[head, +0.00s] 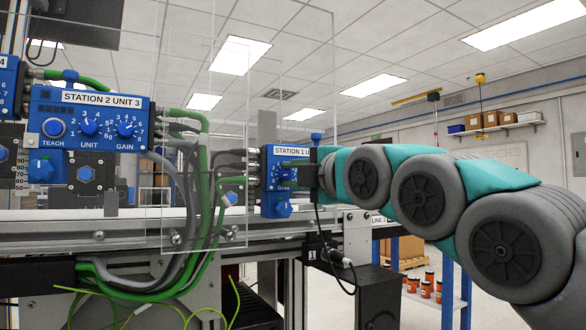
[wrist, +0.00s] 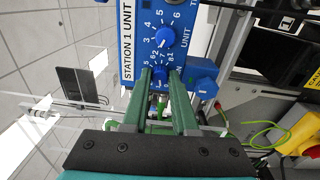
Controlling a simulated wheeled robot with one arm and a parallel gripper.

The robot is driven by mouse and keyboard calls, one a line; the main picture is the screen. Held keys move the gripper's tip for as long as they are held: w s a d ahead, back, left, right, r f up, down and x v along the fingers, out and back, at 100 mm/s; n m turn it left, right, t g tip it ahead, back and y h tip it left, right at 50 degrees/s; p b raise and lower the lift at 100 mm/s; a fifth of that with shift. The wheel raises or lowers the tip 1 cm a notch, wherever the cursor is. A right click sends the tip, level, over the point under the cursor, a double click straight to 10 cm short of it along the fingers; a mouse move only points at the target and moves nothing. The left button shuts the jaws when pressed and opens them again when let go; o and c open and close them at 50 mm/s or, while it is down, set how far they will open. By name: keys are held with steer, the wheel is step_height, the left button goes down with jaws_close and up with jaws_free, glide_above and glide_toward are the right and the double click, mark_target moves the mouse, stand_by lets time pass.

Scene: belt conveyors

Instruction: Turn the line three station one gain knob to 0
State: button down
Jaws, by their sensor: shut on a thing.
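The blue station 1 unit box (head: 279,178) stands at the centre of the head view, its label partly hidden by my gripper. In the wrist view the same box (wrist: 137,60) appears turned on its side. Its unit knob (wrist: 166,37) has a pale pointer and sits beyond my fingertips. The blue gain knob (wrist: 160,74) is between the two green fingers of my gripper (wrist: 162,80), which is shut on it. The gain knob's pointer and most of its scale are hidden, so its setting cannot be read.
A station 2 unit 3 box (head: 90,118) with its own unit and gain knobs is at the left. Clear panels and green and grey cables (head: 205,190) lie between the boxes. A yellow part (wrist: 300,135) shows at the wrist view's right.

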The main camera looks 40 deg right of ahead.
steer(key=shift+n+p, duration=0.55)
steer(key=shift+n, duration=1.15)
steer(key=c, duration=0.7)
jaws_free()
steer(key=v, duration=0.7)
steer(key=shift+s, duration=0.45)
